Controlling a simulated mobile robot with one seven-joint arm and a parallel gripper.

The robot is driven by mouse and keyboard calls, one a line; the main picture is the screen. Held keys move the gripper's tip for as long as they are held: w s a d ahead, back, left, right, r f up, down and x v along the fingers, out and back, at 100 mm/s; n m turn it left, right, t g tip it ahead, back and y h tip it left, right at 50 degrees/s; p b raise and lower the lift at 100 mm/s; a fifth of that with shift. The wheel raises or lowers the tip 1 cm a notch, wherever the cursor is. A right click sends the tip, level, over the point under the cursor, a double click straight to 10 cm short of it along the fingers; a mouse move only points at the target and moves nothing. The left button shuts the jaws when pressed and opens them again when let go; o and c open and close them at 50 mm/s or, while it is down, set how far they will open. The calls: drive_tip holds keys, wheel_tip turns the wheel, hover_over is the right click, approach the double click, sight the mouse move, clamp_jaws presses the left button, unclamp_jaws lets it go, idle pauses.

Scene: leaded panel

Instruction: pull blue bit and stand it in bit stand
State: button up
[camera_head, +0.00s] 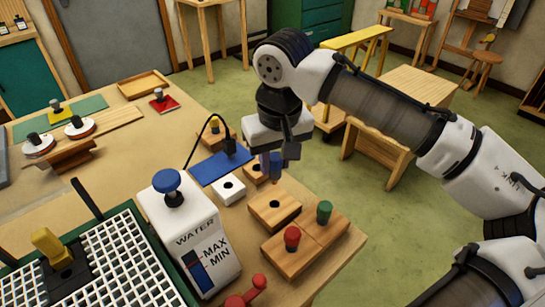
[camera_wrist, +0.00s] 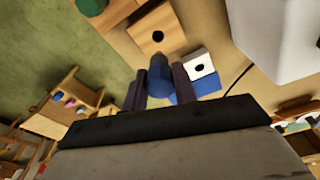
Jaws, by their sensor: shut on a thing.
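My gripper (camera_head: 275,166) is shut on the blue bit, above the right part of the bench. The blue bit (camera_wrist: 158,75) shows between the two fingers in the wrist view; in the head view it is mostly hidden by them. A small wooden block with a dark hole (camera_head: 251,171) is just behind and below the fingers, partly hidden. A white block with an empty hole (camera_head: 228,190) stands to the left, and a wooden block with an empty hole (camera_head: 273,210) stands nearer. I cannot tell which block is the bit stand.
A red-handled bit (camera_head: 292,238) and a green-handled bit (camera_head: 324,211) stand in wooden blocks at the bench's right edge. A blue mat (camera_head: 213,169) lies left of my gripper. The white water tank (camera_head: 185,225) and a white grid (camera_head: 120,262) are at the front left.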

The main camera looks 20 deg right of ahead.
sight(274, 183)
drive_tip(key=shift+f+b, duration=1.6)
drive_tip(key=shift+f, duration=1.3)
drive_tip(key=shift+p, duration=0.65)
drive_tip(key=shift+f+b, duration=0.95)
drive_tip(key=shift+f, duration=0.65)
drive_tip(key=o, duration=1)
drive_tip(key=shift+r, duration=0.1)
drive_tip(key=r, duration=0.4)
drive_tip(key=s+r, duration=0.1)
drive_tip(key=r, duration=0.8)
drive_tip(key=shift+s+r, duration=0.25)
drive_tip(key=shift+s, duration=0.05)
drive_tip(key=shift+s, duration=0.1)
